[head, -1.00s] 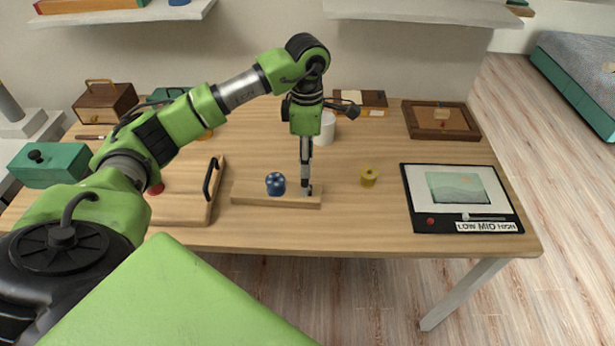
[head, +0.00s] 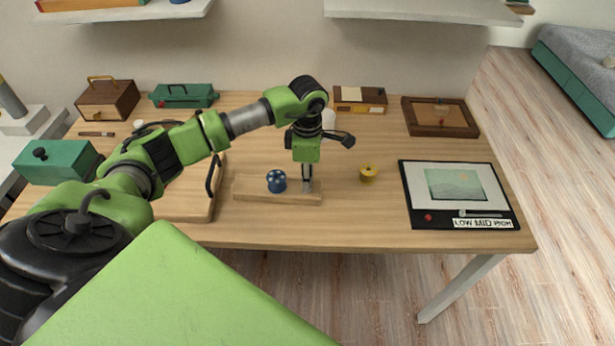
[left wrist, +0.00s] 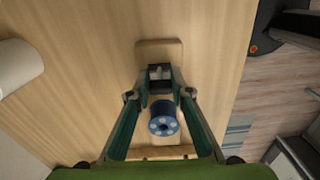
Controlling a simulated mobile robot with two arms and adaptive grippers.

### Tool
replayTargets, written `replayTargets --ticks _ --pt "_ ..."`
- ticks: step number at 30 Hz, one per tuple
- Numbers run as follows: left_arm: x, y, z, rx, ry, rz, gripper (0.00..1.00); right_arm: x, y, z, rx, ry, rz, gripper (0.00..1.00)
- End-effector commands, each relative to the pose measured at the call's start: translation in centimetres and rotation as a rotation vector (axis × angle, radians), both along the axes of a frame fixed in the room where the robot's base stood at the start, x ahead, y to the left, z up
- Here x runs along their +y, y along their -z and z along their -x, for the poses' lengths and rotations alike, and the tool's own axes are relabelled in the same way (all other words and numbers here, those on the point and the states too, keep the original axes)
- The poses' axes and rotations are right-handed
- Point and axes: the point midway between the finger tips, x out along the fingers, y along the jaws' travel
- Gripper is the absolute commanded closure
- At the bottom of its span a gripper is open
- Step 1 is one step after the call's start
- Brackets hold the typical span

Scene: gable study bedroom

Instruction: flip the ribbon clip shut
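The ribbon clip (head: 308,187) is a small grey piece at the right part of a wooden base (head: 250,193), beside a blue spool (head: 276,181). In the left wrist view the clip (left wrist: 160,76) shows as a dark bracket with a grey middle, near the blue spool (left wrist: 163,120). I cannot tell whether its flap is up or down. My left gripper (head: 307,178) points down at the clip. In the left wrist view its fingers (left wrist: 158,90) are apart, one on each side of the clip; contact is unclear. My right gripper is out of view.
A yellow spool (head: 368,173) stands right of the base. A black-framed panel with a slider (head: 411,200) lies farther right. A wooden board with a black handle (head: 185,208) is at left. A white cup (head: 328,118) stands behind my gripper.

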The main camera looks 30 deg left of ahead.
Motion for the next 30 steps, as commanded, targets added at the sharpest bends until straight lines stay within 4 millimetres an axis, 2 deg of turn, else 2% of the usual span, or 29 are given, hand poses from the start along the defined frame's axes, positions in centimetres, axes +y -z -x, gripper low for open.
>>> replayTargets --ticks 4,12,22,23,24,25,30 --pt "0.1 0.1 0.0 -0.002 -0.001 0.003 1.00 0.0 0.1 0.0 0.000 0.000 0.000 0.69" --pt "0.5 0.5 0.3 -0.057 -0.002 0.105 1.00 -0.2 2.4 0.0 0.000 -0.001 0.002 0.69" --pt "0.4 0.1 0.2 -0.069 0.000 0.124 1.00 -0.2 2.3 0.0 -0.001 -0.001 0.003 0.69" --pt "0.4 0.1 0.2 -0.069 0.000 0.124 0.78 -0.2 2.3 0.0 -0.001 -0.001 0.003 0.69" --pt "0.4 0.1 0.2 -0.069 0.000 0.124 0.67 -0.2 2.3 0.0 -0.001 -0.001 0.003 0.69" --pt "0.4 0.1 0.2 -0.069 0.000 0.124 0.62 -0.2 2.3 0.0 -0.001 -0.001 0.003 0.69" --pt "0.4 0.1 0.2 -0.069 0.000 0.123 0.62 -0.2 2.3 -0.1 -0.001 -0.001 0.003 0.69"
